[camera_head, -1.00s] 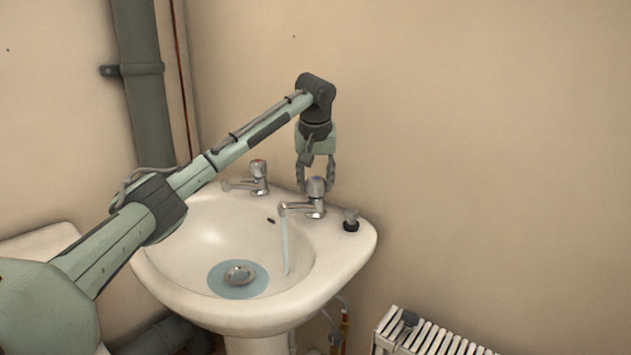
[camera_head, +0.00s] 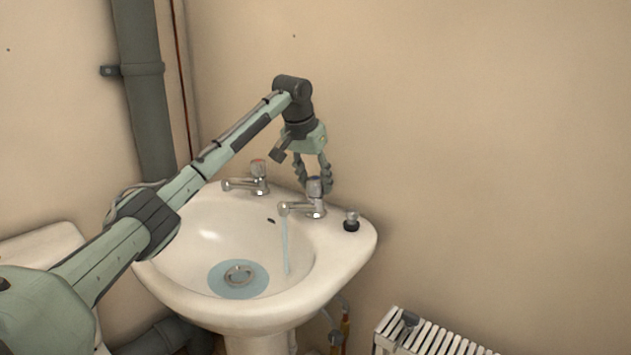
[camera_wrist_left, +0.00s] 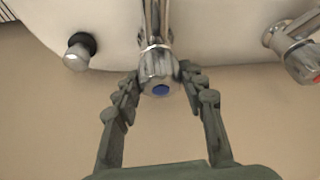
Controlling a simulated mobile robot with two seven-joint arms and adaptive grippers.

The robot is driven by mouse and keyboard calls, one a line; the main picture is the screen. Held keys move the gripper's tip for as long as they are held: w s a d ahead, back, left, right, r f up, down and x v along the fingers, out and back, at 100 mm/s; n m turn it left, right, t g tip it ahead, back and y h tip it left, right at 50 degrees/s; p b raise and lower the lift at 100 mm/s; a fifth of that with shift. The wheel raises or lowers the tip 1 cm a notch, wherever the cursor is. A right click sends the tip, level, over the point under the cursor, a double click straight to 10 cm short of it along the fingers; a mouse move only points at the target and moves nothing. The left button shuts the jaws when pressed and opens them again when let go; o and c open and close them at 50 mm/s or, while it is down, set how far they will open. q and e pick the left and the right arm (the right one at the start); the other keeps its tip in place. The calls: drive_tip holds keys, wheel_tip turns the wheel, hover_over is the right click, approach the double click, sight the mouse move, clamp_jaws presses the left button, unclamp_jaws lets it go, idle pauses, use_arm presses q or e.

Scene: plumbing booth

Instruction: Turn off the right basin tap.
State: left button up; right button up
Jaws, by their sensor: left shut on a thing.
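The right basin tap (camera_head: 315,196) is chrome and stands on the right of the basin's back ledge. A stream of water (camera_head: 285,246) runs from its spout into the basin (camera_head: 340,262). My left gripper (camera_head: 316,186) reaches down from above, its fingers at the tap's head. In the left wrist view, the tap's knob (camera_wrist_left: 159,74) has a blue disc on its end. There the left gripper (camera_wrist_left: 160,80) has one finger on each side of the knob, shut on it. My right gripper is in neither view.
The left tap (camera_head: 257,180), with a red-marked head, stands on the same ledge. A chrome plug with a black base (camera_head: 351,221) sits right of the right tap. A white radiator (camera_head: 430,340) is lower right. The wall (camera_head: 480,150) is bare.

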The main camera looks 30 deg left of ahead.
use_arm(q)
drive_tip(key=m+h, duration=0.1)
drive_tip(key=m, duration=0.3)
drive_tip(key=shift+m+h, duration=0.3)
drive_tip(key=shift+h, duration=0.1)
drive_tip(key=m, duration=0.2)
drive_tip(key=m+g+h, duration=0.1)
drive_tip(key=m, duration=0.1)
drive_tip(key=shift+w+a+m+h, duration=0.1)
drive_tip(key=shift+m+h, duration=0.2)
drive_tip(key=m+g, duration=0.1)
drive_tip(key=m, duration=0.2)
drive_tip(key=m+h, duration=0.1)
drive_tip(key=m, duration=0.2)
drive_tip(key=shift+r+g, duration=0.1)
drive_tip(key=shift+g, duration=0.3)
drive_tip(key=shift+w+a+r+m, duration=0.25)
drive_tip(key=shift+a+r+m, duration=0.05)
drive_tip(key=shift+m, duration=0.5)
drive_tip(key=shift+m+g, duration=0.3)
drive_tip(key=shift+s+d+f+m, duration=0.1)
drive_tip(key=shift+s+f+m, duration=0.1)
drive_tip(key=shift+m, duration=0.1)
drive_tip(key=shift+d+f, duration=0.1)
drive_tip(key=o, duration=1.2)
drive_tip(key=shift+d+g, duration=0.1)
drive_tip(key=shift+g, duration=0.2)
drive_tip(key=shift+c, duration=0.2)
